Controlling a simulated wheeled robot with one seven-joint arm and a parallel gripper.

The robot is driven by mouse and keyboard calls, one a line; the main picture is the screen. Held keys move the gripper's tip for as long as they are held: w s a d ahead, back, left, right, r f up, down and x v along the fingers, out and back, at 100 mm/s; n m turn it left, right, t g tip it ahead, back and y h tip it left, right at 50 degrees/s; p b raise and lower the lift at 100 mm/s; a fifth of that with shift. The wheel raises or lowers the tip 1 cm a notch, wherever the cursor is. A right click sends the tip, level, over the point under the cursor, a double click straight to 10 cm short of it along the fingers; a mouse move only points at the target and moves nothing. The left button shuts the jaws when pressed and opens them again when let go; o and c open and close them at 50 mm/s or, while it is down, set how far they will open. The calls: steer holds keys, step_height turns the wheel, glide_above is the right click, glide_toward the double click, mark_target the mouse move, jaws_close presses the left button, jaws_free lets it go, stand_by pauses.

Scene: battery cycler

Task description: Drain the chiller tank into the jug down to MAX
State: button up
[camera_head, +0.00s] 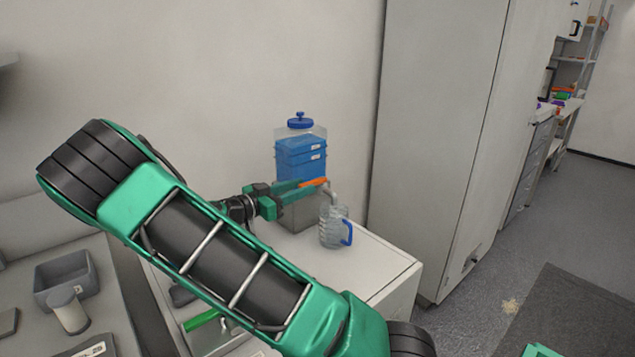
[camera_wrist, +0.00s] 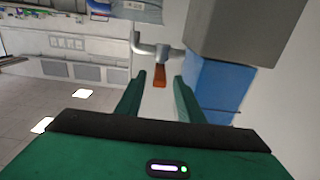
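The chiller tank (camera_head: 301,150) is clear with a blue lid and blue liquid, and stands on a grey block (camera_head: 298,217). Two small labels on it are too small to read. A grey tap (camera_wrist: 150,47) with an orange lever (camera_wrist: 160,76) comes from the tank's side; the lever also shows in the head view (camera_head: 313,182). The clear jug (camera_head: 331,232) with a blue handle stands upright below the spout. Its fill level is unclear. My gripper (camera_wrist: 156,84) is open, its fingers on either side of the lever, with gaps visible.
The tank and jug stand on a white cabinet top (camera_head: 375,265), with bare space in front of the jug. A tall grey cabinet (camera_head: 430,130) rises close on the right. A grey bin (camera_head: 66,278) sits on the counter at lower left.

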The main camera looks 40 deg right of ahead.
mark_target(319, 178)
steer(key=d, duration=0.7)
steer(key=shift+s+d, duration=0.2)
steer(key=shift+d, duration=0.15)
jaws_close()
